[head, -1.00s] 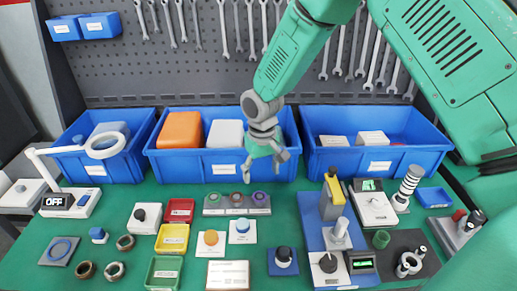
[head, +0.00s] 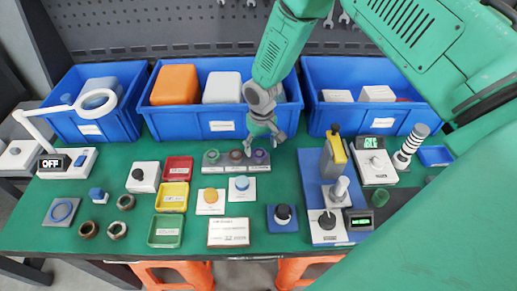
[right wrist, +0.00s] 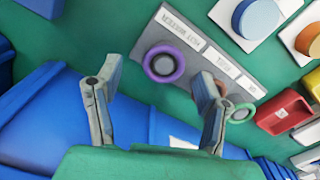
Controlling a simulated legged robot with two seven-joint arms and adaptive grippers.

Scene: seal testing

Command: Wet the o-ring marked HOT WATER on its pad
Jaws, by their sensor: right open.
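A grey rack (head: 236,168) on the green table carries three small rings on posts: green (head: 213,155), reddish-brown (head: 236,155) and purple (head: 259,155). My right gripper (head: 265,138) is open and empty above the rack's purple end. In the right wrist view the purple ring (right wrist: 163,64) lies between the open fingers (right wrist: 157,78), apparently below them; the green ring (right wrist: 240,111) is beyond the right finger. My left gripper is out of view.
Blue bins (head: 222,127) stand close behind the rack. Red (head: 178,168), yellow (head: 172,196) and green (head: 165,231) trays are to the left. A blue fixture (head: 325,205) is to the right.

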